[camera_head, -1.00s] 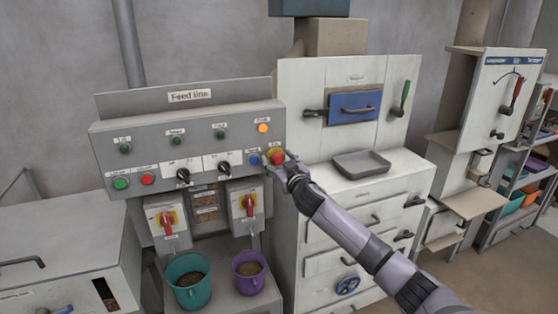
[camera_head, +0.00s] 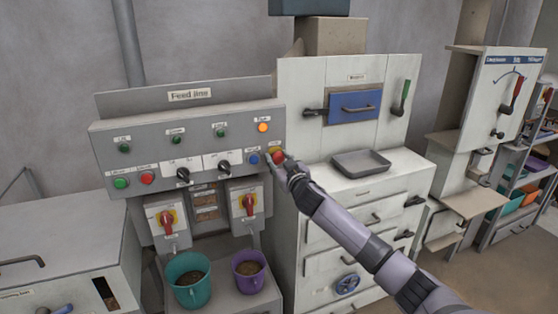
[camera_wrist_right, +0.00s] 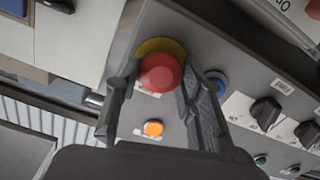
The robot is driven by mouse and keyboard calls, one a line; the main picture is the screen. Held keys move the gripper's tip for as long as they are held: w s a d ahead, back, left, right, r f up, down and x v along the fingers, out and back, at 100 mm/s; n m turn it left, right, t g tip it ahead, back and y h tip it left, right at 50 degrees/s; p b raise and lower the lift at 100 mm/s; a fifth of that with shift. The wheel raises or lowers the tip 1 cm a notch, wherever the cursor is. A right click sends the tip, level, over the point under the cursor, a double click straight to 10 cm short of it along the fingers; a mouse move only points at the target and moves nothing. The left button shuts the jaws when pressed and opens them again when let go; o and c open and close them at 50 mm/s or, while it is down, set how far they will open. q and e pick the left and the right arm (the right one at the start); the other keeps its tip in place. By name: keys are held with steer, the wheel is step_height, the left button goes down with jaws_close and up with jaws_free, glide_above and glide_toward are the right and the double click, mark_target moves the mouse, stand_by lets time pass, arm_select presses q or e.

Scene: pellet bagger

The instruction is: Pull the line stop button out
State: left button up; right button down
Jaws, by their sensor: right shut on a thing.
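The line stop button is a red mushroom button (camera_head: 277,154) on a yellow base at the right end of the grey feed line panel (camera_head: 150,152). In the right wrist view the red cap (camera_wrist_right: 160,73) sits between my two fingers, with the yellow base (camera_wrist_right: 160,46) behind it. My right gripper (camera_head: 279,161) is shut on the button, one finger on each side of the cap. The gripper partly hides the button in the head view. My left gripper is not in view.
A blue button (camera_head: 254,159) sits close to the left of the stop button, and a lit orange lamp (camera_head: 263,127) is above it. Black knobs and red switches are further left. A white cabinet with a grey tray (camera_head: 361,163) stands to the right.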

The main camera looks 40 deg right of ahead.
steer(key=shift+s, duration=0.1)
steer(key=shift+s+a+f, duration=0.1)
steer(key=shift+s+a, duration=0.1)
steer(key=shift+s, duration=0.2)
steer(key=shift+f, duration=0.1)
steer(key=c, duration=1.4)
jaws_free()
steer(key=shift+o, duration=1.2)
steer(key=shift+s+r, duration=0.2)
steer(key=shift+o, duration=0.5)
steer(key=shift+w, duration=0.1)
